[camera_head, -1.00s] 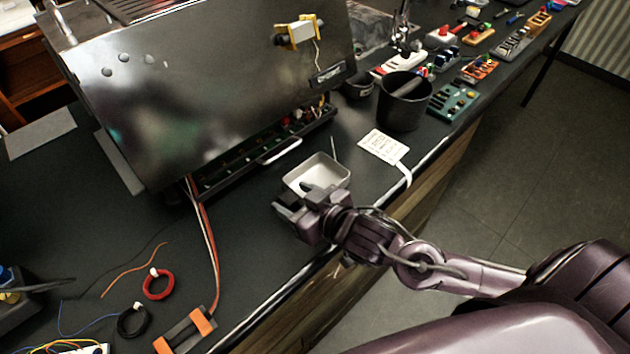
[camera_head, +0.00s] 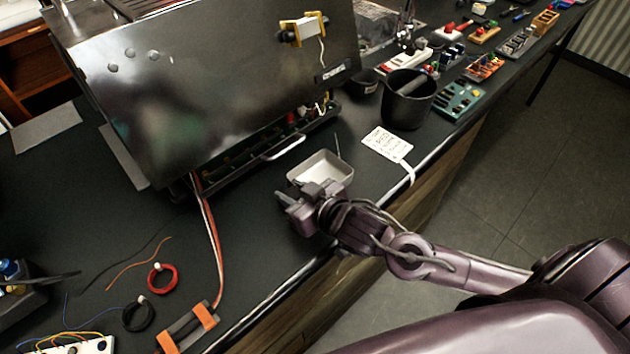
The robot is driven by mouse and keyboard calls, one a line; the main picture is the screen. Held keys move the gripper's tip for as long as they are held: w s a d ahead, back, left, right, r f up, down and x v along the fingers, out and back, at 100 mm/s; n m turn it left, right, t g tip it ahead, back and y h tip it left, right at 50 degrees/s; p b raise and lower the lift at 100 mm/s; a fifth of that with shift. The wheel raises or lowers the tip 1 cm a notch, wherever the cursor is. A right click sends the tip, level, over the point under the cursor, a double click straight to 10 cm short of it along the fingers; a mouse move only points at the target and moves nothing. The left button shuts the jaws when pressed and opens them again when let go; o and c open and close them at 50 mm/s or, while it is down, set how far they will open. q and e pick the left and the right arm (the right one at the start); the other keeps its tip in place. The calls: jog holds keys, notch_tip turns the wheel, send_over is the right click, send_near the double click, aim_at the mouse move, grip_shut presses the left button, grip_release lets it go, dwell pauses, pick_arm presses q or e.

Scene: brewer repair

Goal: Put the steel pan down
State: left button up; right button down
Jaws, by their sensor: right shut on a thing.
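The steel pan (camera_head: 330,166) is a small, light grey, square-sided dish in the middle of the view, at the front of the dark bench. My right gripper (camera_head: 298,200) is at the pan's near side and is shut on its near wall. The gripper and wrist hide the pan's near edge. I cannot tell whether the pan's bottom touches the bench. My left gripper is not in view.
The large steel brewer housing (camera_head: 210,80) stands behind, with a handled drawer (camera_head: 283,147) low on its front. A black cup (camera_head: 407,98) and a white tag (camera_head: 388,144) lie to the right. Wire coils (camera_head: 162,279) are at lower left. Bench left of the pan is fairly clear.

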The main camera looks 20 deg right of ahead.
jog(key=shift+r, duration=0.1)
jog(key=shift+r, duration=0.65)
notch_tip(320, 180, up, 8)
jog(key=shift+r+p, duration=0.1)
jog(key=shift+p, duration=0.6)
notch_tip(320, 180, up, 10)
jog(key=p, duration=0.5)
jog(key=w+d+r+m+h+b, duration=0.2)
jog(key=w+d+r+m+h, duration=0.2)
jog(key=w+d, duration=0.1)
jog(key=shift+w+d+r+t+h, duration=0.15)
jog(key=shift+w+d+t+h, duration=0.2)
jog(key=shift+w, duration=0.45)
